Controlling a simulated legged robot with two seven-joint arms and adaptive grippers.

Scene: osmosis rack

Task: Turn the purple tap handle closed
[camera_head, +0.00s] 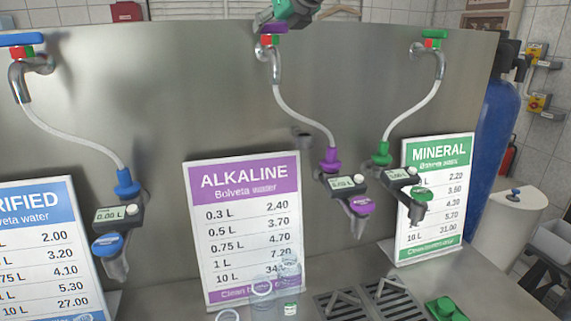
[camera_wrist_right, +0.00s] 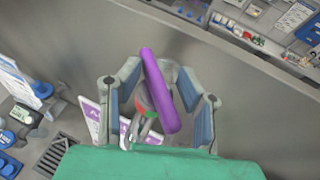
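The purple tap handle (camera_head: 274,27) sits on top of the alkaline tap (camera_head: 274,62) at the upper middle of the head view. In the right wrist view the handle (camera_wrist_right: 158,88) is a long purple bar, slanted, between my fingers. My right gripper (camera_head: 290,12) is at the top edge of the head view, just above the handle and partly cut off. In the wrist view its two fingers (camera_wrist_right: 163,88) are spread on either side of the bar, with gaps visible on both sides. My left gripper is not in view.
A blue-handled tap (camera_head: 20,39) is at the left and a green-handled tap (camera_head: 435,34) at the right. The purple hose nozzle (camera_head: 331,160) hangs below. The alkaline sign (camera_head: 245,180), clear cups (camera_head: 263,288) and a drain grate (camera_head: 340,303) are lower down.

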